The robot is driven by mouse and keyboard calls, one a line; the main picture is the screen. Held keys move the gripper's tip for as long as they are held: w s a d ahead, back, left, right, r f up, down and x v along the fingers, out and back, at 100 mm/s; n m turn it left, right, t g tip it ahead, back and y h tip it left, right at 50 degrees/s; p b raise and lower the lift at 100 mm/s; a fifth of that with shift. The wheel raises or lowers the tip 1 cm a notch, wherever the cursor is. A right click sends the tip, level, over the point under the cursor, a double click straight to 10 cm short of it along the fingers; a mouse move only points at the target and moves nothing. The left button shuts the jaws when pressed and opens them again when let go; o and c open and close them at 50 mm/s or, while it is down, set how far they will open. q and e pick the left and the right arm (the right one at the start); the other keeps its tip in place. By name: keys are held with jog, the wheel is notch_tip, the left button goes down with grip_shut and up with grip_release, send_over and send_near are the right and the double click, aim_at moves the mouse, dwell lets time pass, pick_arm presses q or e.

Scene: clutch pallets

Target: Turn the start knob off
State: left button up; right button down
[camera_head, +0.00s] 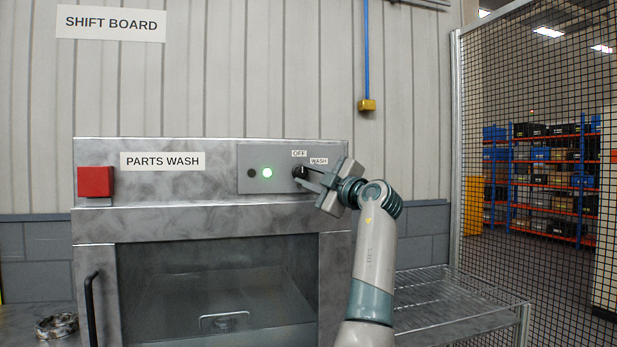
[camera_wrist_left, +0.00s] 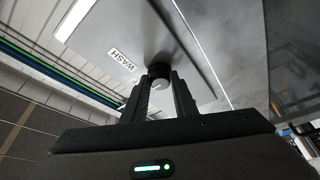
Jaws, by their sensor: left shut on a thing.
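The start knob (camera_head: 298,171) is a small dark knob on the panel of the parts wash machine (camera_head: 220,178), below the OFF label (camera_head: 299,153) and left of the WASH label (camera_head: 319,161). My left gripper (camera_head: 303,178) is shut on the knob, one finger on each side, as the left wrist view (camera_wrist_left: 160,92) shows. The fingers partly hide the knob, so I cannot tell which label it points to. A green lamp (camera_head: 267,173) is lit beside a dark lamp (camera_head: 251,173). My right gripper is not in view.
A red block (camera_head: 95,181) is on the machine's left front. The washer window (camera_head: 215,285) and a dark handle (camera_head: 91,305) are below. A wire shelf (camera_head: 450,300) stands at the right, by a mesh fence (camera_head: 535,130).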

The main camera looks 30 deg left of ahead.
pick_arm(q)
jog(key=o, duration=1)
jog(key=shift+o, duration=0.2)
jog(key=shift+s+d+f, duration=0.1)
jog(key=shift+d+f, duration=0.05)
jog(key=shift+d, duration=0.2)
jog(key=b+v, duration=0.4)
jog(key=v, duration=1.2)
jog(key=shift+d, duration=0.3)
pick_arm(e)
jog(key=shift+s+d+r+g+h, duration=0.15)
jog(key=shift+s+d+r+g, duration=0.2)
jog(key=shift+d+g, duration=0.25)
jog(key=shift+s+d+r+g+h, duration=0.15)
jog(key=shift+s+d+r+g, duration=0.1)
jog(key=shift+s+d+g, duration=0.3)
pick_arm(q)
jog(key=shift+f, duration=0.1)
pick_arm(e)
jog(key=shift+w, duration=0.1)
